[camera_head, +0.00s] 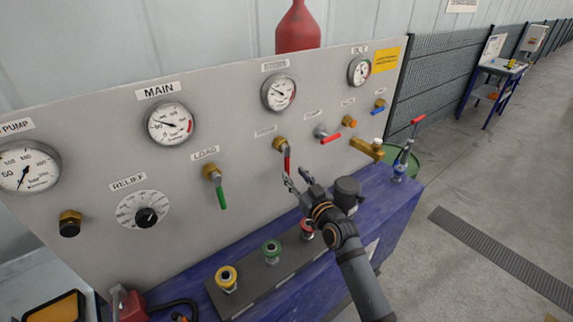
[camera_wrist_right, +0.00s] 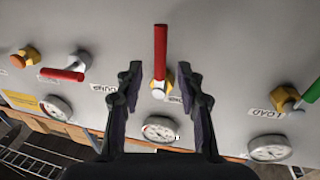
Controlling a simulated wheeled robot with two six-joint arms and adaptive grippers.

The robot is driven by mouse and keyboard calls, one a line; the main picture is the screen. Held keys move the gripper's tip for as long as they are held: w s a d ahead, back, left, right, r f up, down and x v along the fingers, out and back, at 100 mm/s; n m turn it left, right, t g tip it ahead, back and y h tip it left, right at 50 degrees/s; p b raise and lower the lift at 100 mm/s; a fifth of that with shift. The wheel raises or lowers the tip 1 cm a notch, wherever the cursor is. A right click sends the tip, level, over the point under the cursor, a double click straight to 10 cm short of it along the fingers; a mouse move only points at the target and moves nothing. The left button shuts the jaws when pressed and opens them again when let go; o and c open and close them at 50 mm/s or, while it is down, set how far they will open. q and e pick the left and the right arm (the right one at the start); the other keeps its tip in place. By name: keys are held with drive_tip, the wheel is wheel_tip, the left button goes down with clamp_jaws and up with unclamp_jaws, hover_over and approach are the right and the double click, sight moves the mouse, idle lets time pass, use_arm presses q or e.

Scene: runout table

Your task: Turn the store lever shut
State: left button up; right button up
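The store lever (camera_head: 287,158) is a red handle on a brass valve, below the upper middle gauge. It hangs straight down along the panel. In the right wrist view, which is upside down, the red lever (camera_wrist_right: 160,50) points up from its brass body. My right gripper (camera_head: 296,178) is at the lever's lower end. In the right wrist view its two dark fingers (camera_wrist_right: 159,72) stand apart on either side of the lever, with gaps visible on both sides, so it is open. My left gripper is not in view.
A green load lever (camera_head: 221,196) hangs to the left, and another red lever (camera_head: 328,137) sits close on the right. Gauges (camera_head: 279,92) line the panel above. A blue bench (camera_head: 385,205) with a row of coloured fittings (camera_head: 271,250) stands below, under my right arm.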

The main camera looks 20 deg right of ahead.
sight(288, 168)
drive_tip(key=w, duration=0.4)
drive_tip(key=w+a, duration=0.1)
drive_tip(key=w, duration=0.1)
drive_tip(key=shift+p, duration=0.35)
clamp_jaws()
drive_tip(key=shift+f, duration=0.1)
